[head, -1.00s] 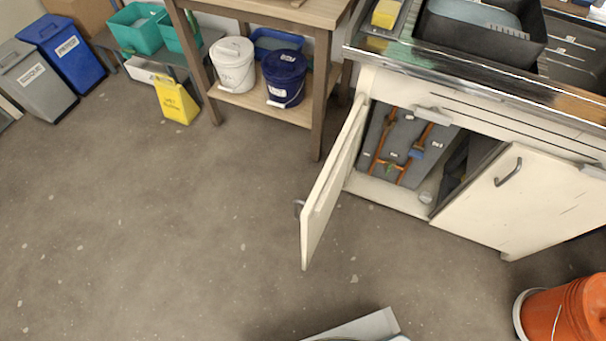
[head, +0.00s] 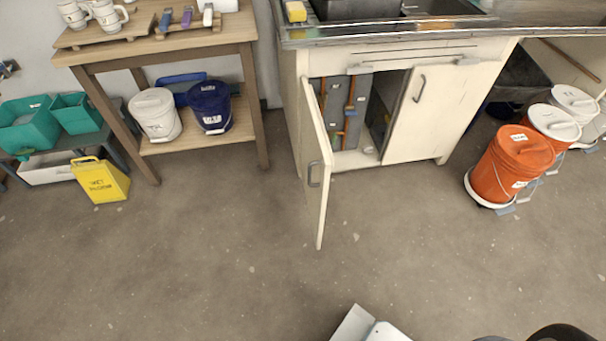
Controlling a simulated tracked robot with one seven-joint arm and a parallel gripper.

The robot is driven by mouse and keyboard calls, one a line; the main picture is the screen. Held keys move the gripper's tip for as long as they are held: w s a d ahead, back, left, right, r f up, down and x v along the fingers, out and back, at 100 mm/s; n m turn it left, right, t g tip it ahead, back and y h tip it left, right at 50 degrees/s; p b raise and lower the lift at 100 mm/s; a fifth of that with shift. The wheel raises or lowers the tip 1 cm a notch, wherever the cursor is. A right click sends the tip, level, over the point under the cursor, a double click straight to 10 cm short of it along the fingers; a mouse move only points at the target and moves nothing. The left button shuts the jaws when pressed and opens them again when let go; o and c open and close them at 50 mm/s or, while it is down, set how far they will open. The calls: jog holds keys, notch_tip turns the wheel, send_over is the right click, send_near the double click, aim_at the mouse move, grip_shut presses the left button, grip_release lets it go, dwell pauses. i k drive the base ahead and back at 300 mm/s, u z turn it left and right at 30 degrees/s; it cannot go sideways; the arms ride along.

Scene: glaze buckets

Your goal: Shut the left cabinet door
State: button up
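The cream sink cabinet (head: 458,105) stands at the upper middle right. The right door (head: 418,115) looks shut or nearly shut. Orange pipes (head: 350,97) and a grey panel show in the opening. My gripper is not in view. White and dark parts at the bottom edge look like parts of my own body.
Orange buckets (head: 507,170) with white lids nearby stand right of the cabinet. A wooden table (head: 158,50) holds a white bucket (head: 155,116) and a blue bucket (head: 210,108) on its shelf. The floor before the door is clear.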

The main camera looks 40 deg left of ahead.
aim_at(317, 157)
jog(key=u, duration=0.5)
jog(key=k, duration=0.1)
jog(key=u, duration=1.15)
jog(key=i, duration=1)
jog(key=z, duration=0.3)
jog(key=k, duration=1)
jog(key=u, duration=0.05)
